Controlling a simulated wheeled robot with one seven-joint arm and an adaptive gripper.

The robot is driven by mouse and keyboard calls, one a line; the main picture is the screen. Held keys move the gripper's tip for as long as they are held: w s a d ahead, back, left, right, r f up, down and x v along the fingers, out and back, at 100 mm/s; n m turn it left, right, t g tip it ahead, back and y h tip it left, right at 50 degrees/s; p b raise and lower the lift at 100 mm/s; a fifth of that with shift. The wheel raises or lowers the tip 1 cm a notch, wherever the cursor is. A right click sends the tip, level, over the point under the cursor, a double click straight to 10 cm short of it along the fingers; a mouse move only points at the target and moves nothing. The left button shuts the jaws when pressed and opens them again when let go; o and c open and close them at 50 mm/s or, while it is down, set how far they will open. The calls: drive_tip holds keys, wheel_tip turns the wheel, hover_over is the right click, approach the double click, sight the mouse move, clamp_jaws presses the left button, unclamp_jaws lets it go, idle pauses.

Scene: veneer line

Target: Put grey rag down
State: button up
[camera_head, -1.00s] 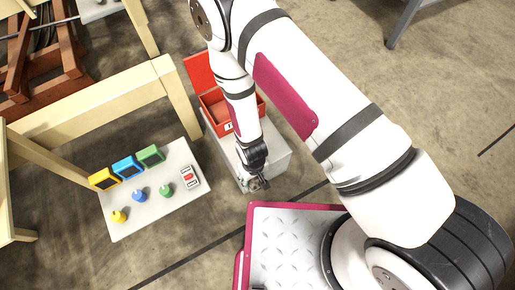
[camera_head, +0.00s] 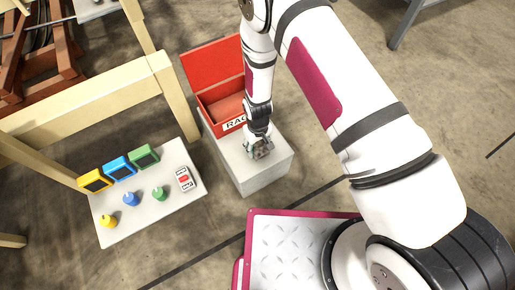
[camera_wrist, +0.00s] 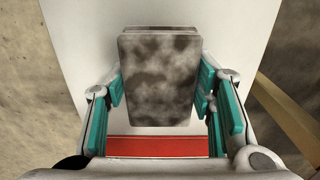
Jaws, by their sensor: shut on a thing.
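My gripper (camera_head: 259,150) is over the light grey block-shaped stand (camera_head: 262,178), in front of the red box (camera_head: 213,80). In the wrist view its teal-padded fingers (camera_wrist: 160,95) are shut on the grey rag (camera_wrist: 158,75), a folded, blotchy grey-brown piece. The rag is between the fingers with the pale stand top (camera_wrist: 80,40) behind it. In the head view the rag is mostly hidden by the gripper. I cannot tell whether the rag touches the stand. The red box has its lid open and a white label on its front.
A white board (camera_head: 150,215) to the left holds yellow, blue and green screens, matching coloured knobs and a small white device with red (camera_head: 184,179). A wooden frame (camera_head: 90,95) stands behind it. Bare floor lies right of the stand.

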sight(257, 145)
drive_tip(key=shift+w+f, duration=0.1)
drive_tip(key=shift+f, duration=0.65)
drive_tip(key=o, duration=1.1)
drive_tip(key=shift+f, duration=0.1)
wheel_tip(257, 145, up, 12)
drive_tip(key=p, duration=0.4)
drive_tip(key=shift+r, duration=0.2)
